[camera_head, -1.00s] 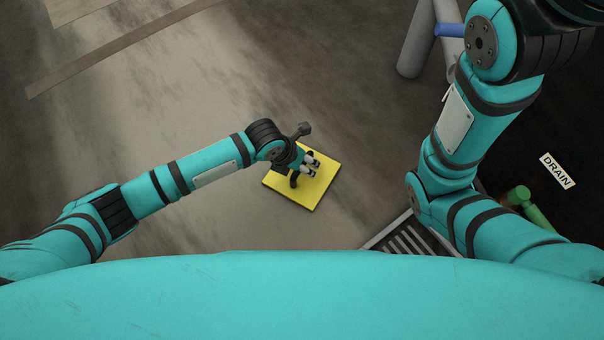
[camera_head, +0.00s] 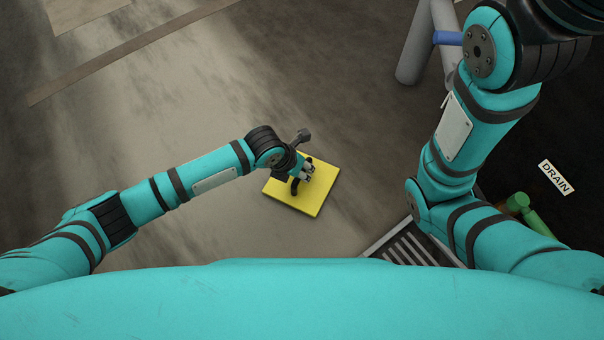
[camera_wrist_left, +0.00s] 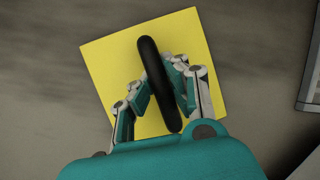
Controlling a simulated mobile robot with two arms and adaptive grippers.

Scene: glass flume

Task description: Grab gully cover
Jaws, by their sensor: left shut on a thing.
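The gully cover (camera_head: 313,201) is a flat yellow square plate with a black arched handle, lying on the floor near the middle of the head view. It also fills the middle of the left wrist view (camera_wrist_left: 102,62). My left gripper (camera_head: 307,172) is over the plate and shut on the black handle (camera_wrist_left: 152,58), with one finger on each side of it. The gripper and wrist hide part of the plate. My right arm crosses the right side of the head view, but its gripper is out of sight.
A slotted metal grate (camera_head: 408,244) lies right of the cover, partly behind my right arm. A grey pipe (camera_head: 414,48) with a blue piece stands at upper right. A "DRAIN" label (camera_head: 556,177) and a green pipe (camera_head: 530,213) are at far right. The floor left is open.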

